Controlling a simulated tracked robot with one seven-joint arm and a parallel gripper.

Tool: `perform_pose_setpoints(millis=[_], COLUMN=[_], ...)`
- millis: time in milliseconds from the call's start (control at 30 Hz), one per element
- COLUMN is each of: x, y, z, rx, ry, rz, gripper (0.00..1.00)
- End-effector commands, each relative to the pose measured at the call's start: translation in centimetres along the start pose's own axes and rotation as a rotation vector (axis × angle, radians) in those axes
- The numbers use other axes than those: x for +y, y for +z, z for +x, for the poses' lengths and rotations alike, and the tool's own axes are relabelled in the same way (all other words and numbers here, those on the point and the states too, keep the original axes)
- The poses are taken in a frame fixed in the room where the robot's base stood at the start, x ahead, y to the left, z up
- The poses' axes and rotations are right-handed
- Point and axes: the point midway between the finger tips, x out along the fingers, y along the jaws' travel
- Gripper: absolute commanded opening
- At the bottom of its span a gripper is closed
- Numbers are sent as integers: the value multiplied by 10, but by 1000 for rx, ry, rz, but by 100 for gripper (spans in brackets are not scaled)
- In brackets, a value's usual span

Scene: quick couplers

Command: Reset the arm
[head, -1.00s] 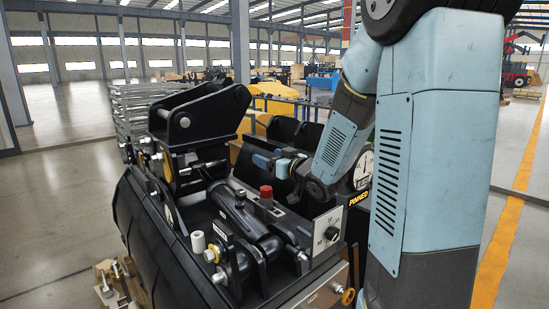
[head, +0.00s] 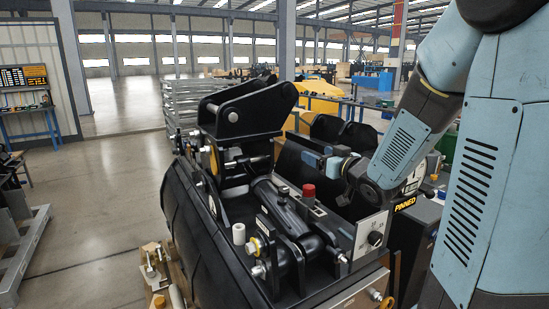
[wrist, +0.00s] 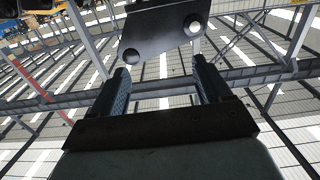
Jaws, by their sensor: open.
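My gripper (head: 314,158) is at the end of my blue and dark arm, right of the black quick coupler (head: 270,225) and level with its upper part. In the wrist view its two ribbed fingers (wrist: 161,75) stand apart with nothing between their tips. A black bracket plate with two round holes (wrist: 165,30) shows beyond the fingertips, apart from them as far as I can tell. In the head view the upper bracket (head: 245,110) stands tilted above the coupler.
A large black bucket (head: 195,230) lies under the coupler. Wooden blocks with bolts (head: 155,270) stand at its lower left. A metal rack (head: 185,105) and yellow parts (head: 318,107) are behind. Open floor (head: 100,185) lies to the left.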

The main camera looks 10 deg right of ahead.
Motion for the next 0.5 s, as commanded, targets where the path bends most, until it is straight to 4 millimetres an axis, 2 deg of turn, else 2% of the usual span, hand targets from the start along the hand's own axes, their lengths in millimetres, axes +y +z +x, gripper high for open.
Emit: perform_pose_setpoints(millis=[267, 500], x=[12, 18], y=[-11, -17], z=[-16, -50], rx=[-138, -316], ry=[162, 325], rz=[-57, -65], gripper=[78, 78])
